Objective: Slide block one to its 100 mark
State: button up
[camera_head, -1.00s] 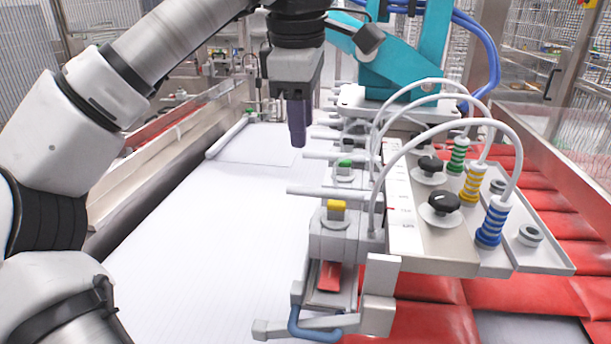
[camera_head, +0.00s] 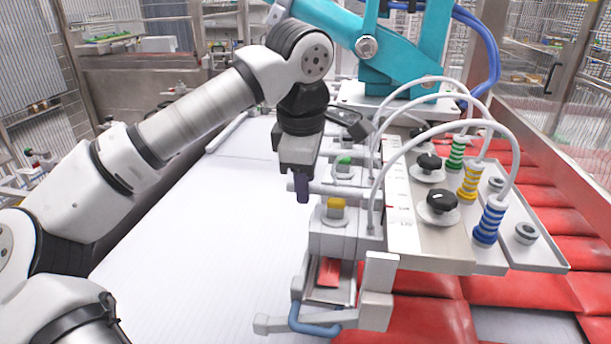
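A block with a yellow button (camera_head: 336,208) sits nearest on the rail beside the white scale (camera_head: 402,205) with small red marks. A block with a green button (camera_head: 344,161) sits behind it. I cannot read which block is one, or the 100 mark. A grey rod (camera_head: 345,188) sticks out left from the near block area. My gripper (camera_head: 303,194) points down with its dark fingers overlapping the left end of this rod. I cannot tell whether they touch it or straddle it. The fingers are seen edge-on, so their gap is hidden.
A teal arm (camera_head: 400,60) rises behind. Red pads (camera_head: 420,320) lie below right. The white surface (camera_head: 200,240) left of the rail is clear.

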grip_shut()
jog(key=w, duration=0.3)
jog(key=shift+w+d+r+p, duration=0.15)
jog(key=shift+w+d+p, duration=0.2)
jog(key=shift+w, duration=0.05)
jog(key=shift+c, duration=1.2)
grip_release()
jog(key=o, duration=0.3)
jog(key=shift+w, duration=0.15)
